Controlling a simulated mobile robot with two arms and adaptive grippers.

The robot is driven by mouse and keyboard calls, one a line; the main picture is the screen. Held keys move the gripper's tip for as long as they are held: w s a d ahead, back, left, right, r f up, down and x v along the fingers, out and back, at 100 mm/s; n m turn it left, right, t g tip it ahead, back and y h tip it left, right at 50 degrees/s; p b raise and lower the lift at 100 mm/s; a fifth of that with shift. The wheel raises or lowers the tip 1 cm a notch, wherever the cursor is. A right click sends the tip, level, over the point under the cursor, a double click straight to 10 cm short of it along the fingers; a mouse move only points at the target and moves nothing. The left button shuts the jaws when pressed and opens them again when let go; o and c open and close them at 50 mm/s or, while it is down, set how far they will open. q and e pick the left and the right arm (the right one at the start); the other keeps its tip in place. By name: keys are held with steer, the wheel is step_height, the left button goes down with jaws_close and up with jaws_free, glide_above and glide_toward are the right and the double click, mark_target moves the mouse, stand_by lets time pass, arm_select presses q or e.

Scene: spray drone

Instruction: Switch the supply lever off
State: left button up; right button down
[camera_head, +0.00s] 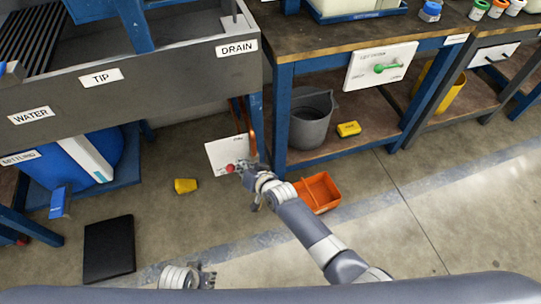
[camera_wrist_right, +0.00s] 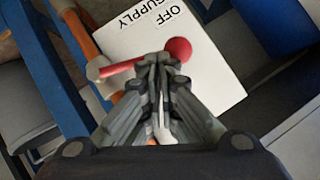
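The supply lever is a red rod with a round red knob (camera_wrist_right: 178,50), mounted by an orange pipe (camera_wrist_right: 80,36). Behind it is a white panel (camera_wrist_right: 212,75) reading OFF and SUPPLY. In the head view the panel (camera_head: 216,155) stands low under the grey sink bench, and the red knob (camera_head: 231,168) shows in front of it. My right gripper (camera_wrist_right: 163,60) has its fingers together, with its tips at the rod, close beside the knob. I cannot tell whether they touch it. My left gripper (camera_head: 208,279) is low in the head view, away from the lever; its fingers are too small to read.
An orange open bin (camera_head: 318,192) lies on the floor right of my right gripper. A grey bucket (camera_head: 311,120) and a yellow item (camera_head: 348,129) are on the lower shelf. Blue table legs (camera_head: 256,122) stand close to the panel. Floor at the right is clear.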

steer(key=shift+a+r, duration=0.1)
steer(key=shift+a, duration=0.2)
steer(key=shift+r, duration=0.1)
steer(key=v, duration=1.2)
steer(key=shift+d+f, duration=0.3)
stand_by(0.6)
